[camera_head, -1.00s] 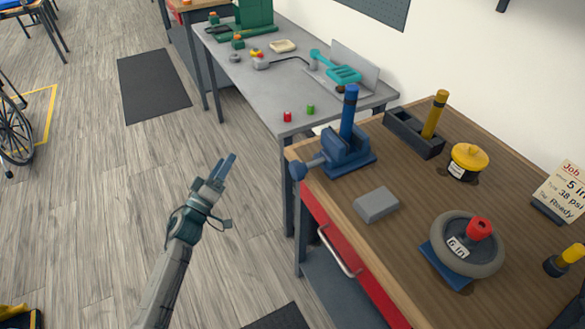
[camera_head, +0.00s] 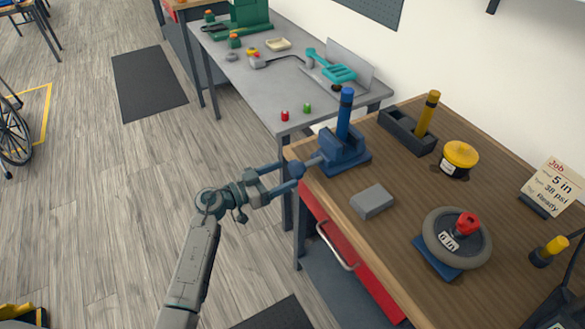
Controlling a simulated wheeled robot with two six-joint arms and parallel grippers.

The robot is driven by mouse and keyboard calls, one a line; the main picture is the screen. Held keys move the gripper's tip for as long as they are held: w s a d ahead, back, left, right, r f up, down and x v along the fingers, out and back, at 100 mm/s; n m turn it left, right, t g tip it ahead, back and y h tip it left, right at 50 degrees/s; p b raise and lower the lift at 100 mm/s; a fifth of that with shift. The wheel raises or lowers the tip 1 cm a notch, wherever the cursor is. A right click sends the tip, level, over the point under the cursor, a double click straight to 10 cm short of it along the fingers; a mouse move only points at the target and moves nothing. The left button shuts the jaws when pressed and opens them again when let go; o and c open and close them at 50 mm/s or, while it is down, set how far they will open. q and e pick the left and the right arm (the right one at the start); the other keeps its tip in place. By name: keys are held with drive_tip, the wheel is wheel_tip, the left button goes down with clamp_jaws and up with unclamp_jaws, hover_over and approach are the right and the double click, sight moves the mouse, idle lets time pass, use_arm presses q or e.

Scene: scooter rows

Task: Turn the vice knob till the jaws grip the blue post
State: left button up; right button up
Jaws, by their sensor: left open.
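The blue vice (camera_head: 343,152) sits at the near left corner of the wooden bench. The blue post (camera_head: 345,112) stands upright at its jaws; I cannot tell whether they touch it. The vice's round blue knob (camera_head: 296,170) sticks out past the bench's left edge on a grey screw. My left gripper (camera_head: 284,180) is open and points right, with its fingertips at the knob, one above and one below it in the picture. Whether the fingers touch the knob is unclear. My right gripper is not in view.
On the wooden bench (camera_head: 400,200) are a grey block (camera_head: 372,201), a wheel on a blue stand (camera_head: 457,237), a yellow-lidded pot (camera_head: 459,158) and a job card (camera_head: 553,188). A grey table (camera_head: 250,75) stands behind.

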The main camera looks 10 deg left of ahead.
sight(292, 171)
use_arm(q)
drive_tip(key=shift+x, duration=1.95)
drive_tip(key=c, duration=1)
drive_tip(key=shift+p, duration=0.4)
